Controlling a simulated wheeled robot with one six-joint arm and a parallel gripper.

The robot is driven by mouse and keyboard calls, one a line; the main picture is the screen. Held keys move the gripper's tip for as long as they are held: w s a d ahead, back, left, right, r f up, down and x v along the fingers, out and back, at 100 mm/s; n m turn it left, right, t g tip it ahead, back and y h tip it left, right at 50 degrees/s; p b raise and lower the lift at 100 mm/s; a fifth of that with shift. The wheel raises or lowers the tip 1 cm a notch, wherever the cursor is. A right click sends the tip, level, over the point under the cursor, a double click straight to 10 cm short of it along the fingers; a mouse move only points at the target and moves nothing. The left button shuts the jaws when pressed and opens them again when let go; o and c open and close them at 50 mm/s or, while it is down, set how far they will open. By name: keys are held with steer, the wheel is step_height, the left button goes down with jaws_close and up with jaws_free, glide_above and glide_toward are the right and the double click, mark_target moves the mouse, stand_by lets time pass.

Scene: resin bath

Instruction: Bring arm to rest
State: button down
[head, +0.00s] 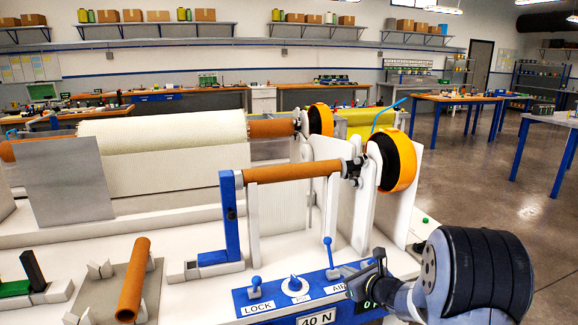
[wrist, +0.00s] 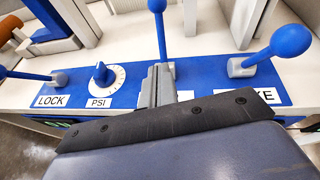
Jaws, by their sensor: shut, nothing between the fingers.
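My gripper (head: 370,268) is at the lower right in the head view, over the right part of a blue control panel (head: 243,299). Its fingers are shut with nothing between them. In the wrist view the closed fingers (wrist: 158,80) point at the panel, near the base of the middle blue lever (wrist: 158,30). I cannot tell whether they touch it. A label behind the gripper is partly hidden. The dark forearm link at the lower right of the head view is mine.
The panel carries a LOCK lever (head: 255,286), a PSI knob (wrist: 102,76) and a right lever (wrist: 270,52). Behind stand an orange-brown roller (head: 292,173), orange-rimmed wheels (head: 399,160) and white uprights. A loose brown tube (head: 134,280) lies at left. Open floor (head: 470,190) shows at right.

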steer(key=shift+s+d+f+t+b, duration=0.1)
steer(key=shift+s+f+t+b, duration=0.25)
steer(key=shift+b, duration=0.7)
steer(key=shift+w+r, duration=0.1)
